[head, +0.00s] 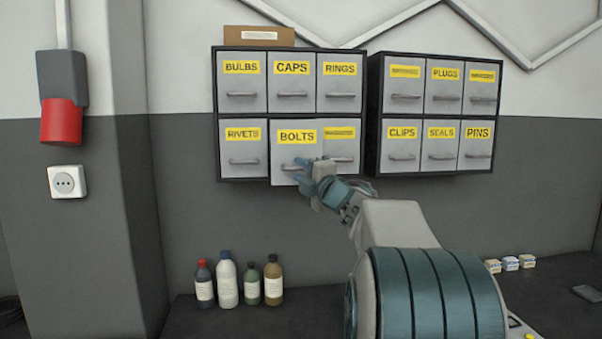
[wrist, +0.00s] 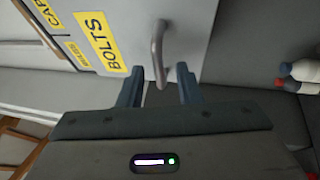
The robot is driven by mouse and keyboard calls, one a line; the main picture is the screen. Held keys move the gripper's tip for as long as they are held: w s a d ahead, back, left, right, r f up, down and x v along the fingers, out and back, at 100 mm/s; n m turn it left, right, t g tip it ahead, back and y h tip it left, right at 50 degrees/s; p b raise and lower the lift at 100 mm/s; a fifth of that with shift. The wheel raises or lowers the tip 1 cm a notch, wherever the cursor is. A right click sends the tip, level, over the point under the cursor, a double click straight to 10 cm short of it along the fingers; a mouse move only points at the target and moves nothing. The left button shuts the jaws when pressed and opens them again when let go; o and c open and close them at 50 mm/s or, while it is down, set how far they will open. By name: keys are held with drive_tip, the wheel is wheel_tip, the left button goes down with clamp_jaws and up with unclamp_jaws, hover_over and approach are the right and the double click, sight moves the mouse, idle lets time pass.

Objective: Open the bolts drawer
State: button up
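The bolts drawer (head: 296,148) is in the lower row of the left cabinet, between the rivets drawer and another drawer. Its front stands proud of its neighbours, so it is partly out. It also shows in the wrist view (wrist: 185,25), with its yellow BOLTS label and its metal handle (wrist: 158,50). My gripper (head: 304,174) is at the drawer's lower right front. In the wrist view my gripper (wrist: 158,88) is open, with the handle's end between the two fingers and a gap on each side. My gripper partly hides the handle in the head view.
The left cabinet (head: 215,110) has other closed drawers; a second cabinet (head: 374,110) hangs close to its right. A cardboard box (head: 258,36) lies on top. Several bottles (head: 228,284) stand on the bench below. The space in front of the cabinets is clear apart from my arm.

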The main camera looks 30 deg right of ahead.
drive_tip(key=s+f+b, duration=0.2)
drive_tip(key=s+b, duration=0.1)
drive_tip(key=s, duration=1)
drive_tip(key=shift+d+f+b, duration=0.2)
drive_tip(key=shift+d+b, duration=0.05)
drive_tip(key=shift+b, duration=0.05)
drive_tip(key=shift+w, duration=0.1)
drive_tip(key=s+a+f+m+g+h, duration=0.25)
drive_tip(key=a+f+m+g, duration=0.25)
drive_tip(key=f+m, duration=0.4)
drive_tip(key=s+a+f+m+g+h, duration=0.2)
drive_tip(key=a+f+m+g+h, duration=0.15)
drive_tip(key=a+f+m, duration=0.55)
drive_tip(key=s+a+f+g+y, duration=0.2)
drive_tip(key=s+a+f+g, duration=0.2)
drive_tip(key=s+f, duration=0.3)
drive_tip(key=s+a+f+m+g+y, duration=0.1)
drive_tip(key=s+a+f+g+y, duration=0.2)
drive_tip(key=s+a+f, duration=0.3)
wheel_tip(320, 180, down, 3)
drive_tip(key=shift+s+a+f+g, duration=0.1)
drive_tip(key=shift+s+a+g, duration=0.1)
drive_tip(key=shift+s+g, duration=0.8)
drive_tip(key=shift+s+t, duration=0.2)
drive_tip(key=shift+t, duration=0.05)
